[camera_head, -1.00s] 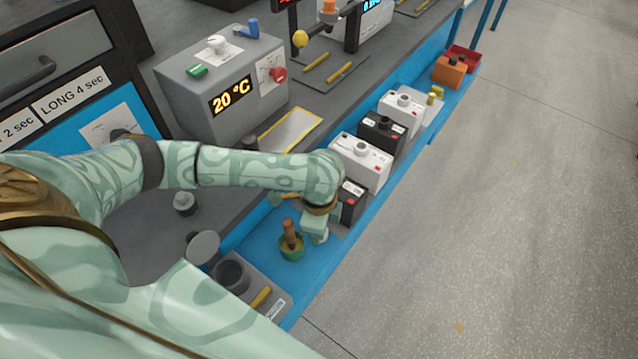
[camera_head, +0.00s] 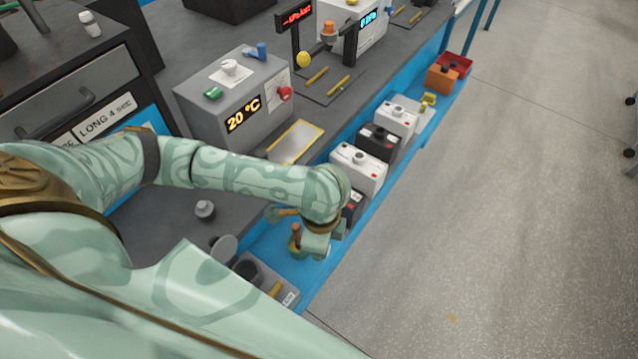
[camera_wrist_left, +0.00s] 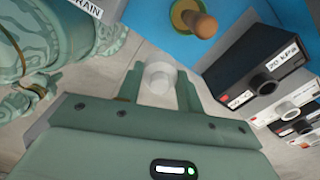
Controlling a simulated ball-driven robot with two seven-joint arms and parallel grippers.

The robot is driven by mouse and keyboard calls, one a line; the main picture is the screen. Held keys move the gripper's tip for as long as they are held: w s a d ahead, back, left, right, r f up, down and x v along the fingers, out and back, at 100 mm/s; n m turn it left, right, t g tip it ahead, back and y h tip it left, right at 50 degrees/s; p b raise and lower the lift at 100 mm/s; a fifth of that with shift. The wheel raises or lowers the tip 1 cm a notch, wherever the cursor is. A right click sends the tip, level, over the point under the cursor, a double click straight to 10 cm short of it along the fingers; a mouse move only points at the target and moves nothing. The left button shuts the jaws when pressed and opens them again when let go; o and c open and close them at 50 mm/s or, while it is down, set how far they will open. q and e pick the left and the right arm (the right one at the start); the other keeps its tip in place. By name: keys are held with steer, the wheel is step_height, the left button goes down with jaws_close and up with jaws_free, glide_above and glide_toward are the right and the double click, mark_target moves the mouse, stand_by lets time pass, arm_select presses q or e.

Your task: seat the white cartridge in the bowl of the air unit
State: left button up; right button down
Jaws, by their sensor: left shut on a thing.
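The white cartridge (camera_wrist_left: 159,77) shows in the left wrist view as a short white cylinder between the fingers. My left gripper (camera_wrist_left: 160,88) is shut on it. In the head view my left gripper (camera_head: 312,250) hangs over the front of the blue shelf, and I cannot make out the cartridge there. A grey unit with an open dark bowl (camera_head: 250,270) stands at the shelf's near end, left of and below the gripper; it appears to be the air unit. A round grey lid (camera_head: 222,247) is beside the bowl. My right gripper is not in view.
A wooden-handled tool with a green base (camera_head: 296,242) stands just left of the gripper; it also shows in the wrist view (camera_wrist_left: 196,18). Black and white boxes (camera_head: 358,172) line the shelf beyond. A grey 20 °C box (camera_head: 235,95) stands on the bench. Floor at right is clear.

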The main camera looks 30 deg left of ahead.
arm_select(q)
steer(key=s+d+r+n+p, duration=0.2)
steer(key=s+r+n, duration=0.2)
steer(key=s+n, duration=0.3)
steer(key=w+a+r+n, duration=0.2)
steer(key=w+r, duration=0.3)
steer(key=r, duration=0.4)
steer(key=w+a+r+n, duration=0.3)
steer(key=w+r+n, duration=0.2)
steer(key=r, duration=0.4)
steer(key=shift+w+a+r+n, duration=0.3)
steer(key=shift+a+r, duration=0.05)
steer(key=shift+r, duration=0.05)
steer(key=shift+s, duration=0.1)
